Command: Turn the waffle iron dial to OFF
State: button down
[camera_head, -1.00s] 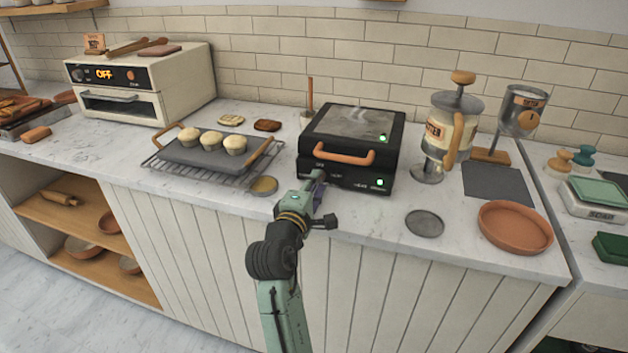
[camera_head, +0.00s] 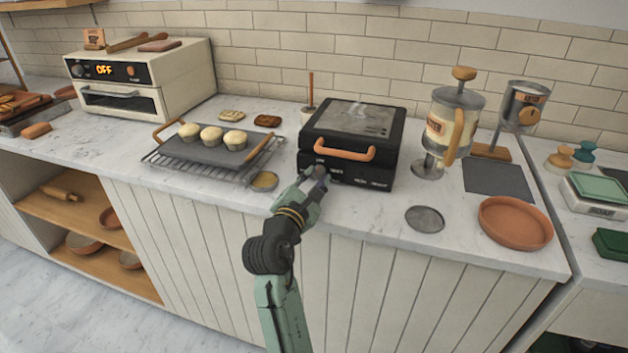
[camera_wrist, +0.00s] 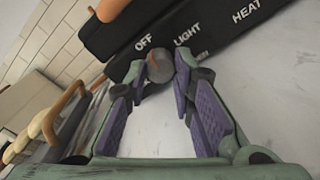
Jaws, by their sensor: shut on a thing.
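The black waffle iron (camera_head: 352,122) stands on the counter with its lid down and its orange handle (camera_head: 345,153) facing front. No green light shows on it. Its dial (camera_wrist: 160,68) is a small round grey-brown knob on the front panel (camera_wrist: 110,35), beside the lettering OFF, LIGHT and HEAT. My gripper (camera_head: 317,177) is at the left part of the iron's front. In the wrist view, its purple-padded fingers (camera_wrist: 160,78) are closed on the dial from both sides. The dial's pointer mark is not clear, and the fingers mostly hide the dial in the head view.
A grey disc (camera_head: 425,219) and terracotta dish (camera_head: 515,223) lie at the front right.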

jog(key=shift+f+n, duration=0.1)
jog(key=shift+n, duration=0.5)
jog(key=c, duration=1.3)
grip_release()
jog(key=shift+c, duration=0.2)
jog(key=shift+s, duration=0.15)
jog(key=v, duration=1.1)
jog(key=shift+s+a, duration=0.2)
jog(key=shift+s, duration=0.15)
